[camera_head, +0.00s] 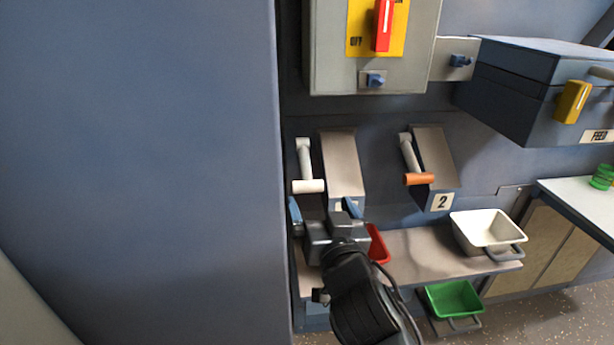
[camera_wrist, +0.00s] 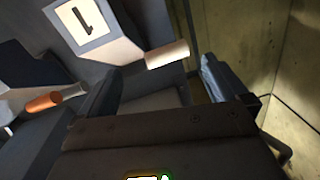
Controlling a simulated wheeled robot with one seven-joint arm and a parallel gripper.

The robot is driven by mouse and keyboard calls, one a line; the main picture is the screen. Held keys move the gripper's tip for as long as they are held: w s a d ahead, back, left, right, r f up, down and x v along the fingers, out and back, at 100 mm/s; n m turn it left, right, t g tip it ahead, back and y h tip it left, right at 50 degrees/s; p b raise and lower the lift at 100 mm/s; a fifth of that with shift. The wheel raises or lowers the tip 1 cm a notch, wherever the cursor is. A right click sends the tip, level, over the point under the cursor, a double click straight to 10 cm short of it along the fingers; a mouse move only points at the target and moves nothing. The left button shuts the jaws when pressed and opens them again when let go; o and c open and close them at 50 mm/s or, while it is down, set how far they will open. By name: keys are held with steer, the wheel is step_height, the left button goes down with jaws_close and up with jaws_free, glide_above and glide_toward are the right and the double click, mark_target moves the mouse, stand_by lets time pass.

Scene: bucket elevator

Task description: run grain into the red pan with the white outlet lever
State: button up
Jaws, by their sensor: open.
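The white outlet lever (camera_head: 308,186) hangs down beside the left spout (camera_head: 343,165), its white grip at the lower end. In the wrist view the white grip (camera_wrist: 167,54) shows just beyond and between my fingers, near the plate marked 1 (camera_wrist: 82,20). My gripper (camera_head: 323,208) is open and empty, with its blue fingers pointing up just below the grip; it also shows in the wrist view (camera_wrist: 158,85). The red pan (camera_head: 378,246) sits on the bench under the left spout, mostly hidden behind my gripper and wrist. Its contents are not visible.
An orange-grip lever (camera_head: 418,179) and spout 2 (camera_head: 436,160) stand to the right. A white pan (camera_head: 487,230) is on the bench (camera_head: 430,250), and a green pan (camera_head: 453,300) is lower down. A large blue panel (camera_head: 140,150) closes off the left.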

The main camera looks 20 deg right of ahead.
mark_target(309, 179)
steer(key=shift+w+a+r+m, duration=0.1)
steer(key=shift+w+r+m, duration=0.05)
steer(key=shift+w+r, duration=0.35)
steer(key=shift+w+a+r+m, duration=0.15)
steer(key=shift+w+r, duration=0.15)
steer(key=shift+w, duration=0.3)
steer(key=w, duration=0.5)
steer(key=w+d+p, duration=0.1)
steer(key=w, duration=0.1)
steer(key=shift+w, duration=0.2)
steer(key=c, duration=1.2)
